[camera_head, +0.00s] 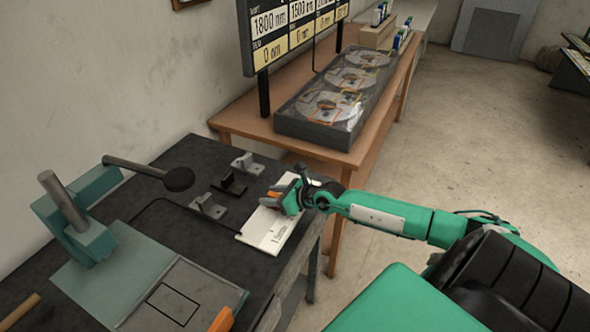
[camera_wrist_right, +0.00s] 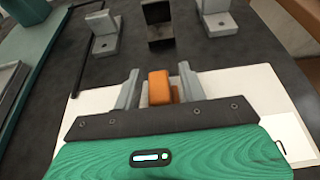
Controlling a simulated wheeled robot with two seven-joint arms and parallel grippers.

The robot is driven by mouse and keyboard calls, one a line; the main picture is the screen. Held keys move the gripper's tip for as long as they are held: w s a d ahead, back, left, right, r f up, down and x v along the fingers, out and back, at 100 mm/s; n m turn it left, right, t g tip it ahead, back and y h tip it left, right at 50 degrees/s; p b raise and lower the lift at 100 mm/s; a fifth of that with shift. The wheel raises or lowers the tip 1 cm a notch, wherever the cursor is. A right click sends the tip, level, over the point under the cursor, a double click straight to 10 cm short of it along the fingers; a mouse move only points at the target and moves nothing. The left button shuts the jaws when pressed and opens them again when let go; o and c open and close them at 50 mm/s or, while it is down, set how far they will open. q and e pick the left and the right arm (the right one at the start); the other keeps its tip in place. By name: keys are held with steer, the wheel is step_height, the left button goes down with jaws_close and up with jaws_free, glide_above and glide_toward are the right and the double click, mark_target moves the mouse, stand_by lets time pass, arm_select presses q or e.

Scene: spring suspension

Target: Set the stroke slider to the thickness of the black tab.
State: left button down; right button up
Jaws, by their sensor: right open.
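The stroke slider is an orange block (camera_wrist_right: 159,88) on a white plate (camera_head: 266,231), which lies at the right edge of the dark bench. My right gripper (camera_head: 287,195) is over the plate. In the right wrist view its two fingers (camera_wrist_right: 160,82) stand open, one on each side of the orange block, with gaps visible. The black tab is part of a small black bracket (camera_head: 229,183), upright on the bench beyond the plate; it also shows in the right wrist view (camera_wrist_right: 158,22). My left gripper is not in view.
Grey brackets (camera_head: 246,164) (camera_head: 208,206) stand on either side of the black one. A teal press (camera_head: 85,235) with a black-knobbed lever (camera_head: 178,179) stands at left. A display (camera_head: 290,30) and a case of discs (camera_head: 325,105) are on the wooden table behind.

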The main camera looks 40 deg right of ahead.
steer(key=v, duration=1.1)
steer(key=shift+s+d+f+b, duration=0.1)
steer(key=shift+s+b, duration=0.05)
steer(key=shift+b, duration=0.2)
steer(key=shift+s+d+r, duration=0.2)
steer(key=shift+s+r, duration=0.1)
steer(key=shift+s, duration=0.2)
